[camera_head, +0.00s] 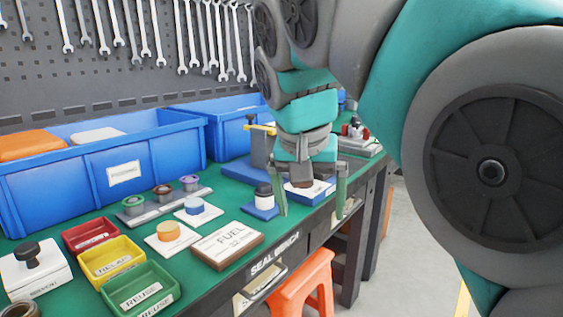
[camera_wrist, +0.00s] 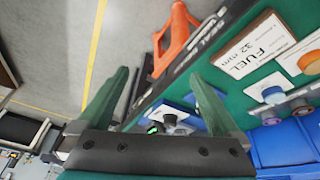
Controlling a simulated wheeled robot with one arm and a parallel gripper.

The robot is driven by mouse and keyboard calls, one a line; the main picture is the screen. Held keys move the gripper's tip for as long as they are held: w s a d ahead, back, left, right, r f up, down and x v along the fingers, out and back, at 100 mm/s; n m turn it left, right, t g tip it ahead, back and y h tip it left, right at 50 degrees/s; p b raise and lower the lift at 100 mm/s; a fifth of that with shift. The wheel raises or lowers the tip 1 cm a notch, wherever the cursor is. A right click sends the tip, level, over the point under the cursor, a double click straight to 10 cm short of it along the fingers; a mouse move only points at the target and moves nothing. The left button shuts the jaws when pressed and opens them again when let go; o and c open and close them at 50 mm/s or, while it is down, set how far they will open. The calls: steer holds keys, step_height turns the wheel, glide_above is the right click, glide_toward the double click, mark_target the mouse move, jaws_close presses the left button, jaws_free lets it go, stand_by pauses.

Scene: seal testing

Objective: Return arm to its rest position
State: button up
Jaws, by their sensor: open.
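My arm reaches in from the right in the head view. My gripper (camera_head: 312,190) points down over the front edge of the green-topped bench, with its two green fingers spread apart. In the wrist view my gripper (camera_wrist: 160,92) shows both fingers wide apart with nothing held between them. Behind and between the fingers in the head view is a small blue block with a white top (camera_head: 309,190), partly hidden. I cannot tell whether the fingers touch anything.
A FUEL block (camera_head: 226,243) and red (camera_head: 90,233), yellow (camera_head: 118,259) and green (camera_head: 140,291) trays are on the bench (camera_head: 208,284). Blue bins (camera_head: 155,150) stand behind. An orange stool (camera_head: 304,287) is below the front edge. The floor (camera_head: 398,250) to the right looks clear.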

steer(key=s+d+f+n+g, duration=0.1)
steer(key=s+d+f, duration=0.4)
steer(key=s+f, duration=0.6)
steer(key=s+d+f+n+g+y, duration=0.1)
steer(key=s+d+f+g, duration=0.3)
steer(key=s+f, duration=0.8)
step_height(320, 180, down, 5)
steer(key=shift+s+d+f, duration=0.1)
steer(key=shift+s+d, duration=0.05)
steer(key=shift+d, duration=0.6)
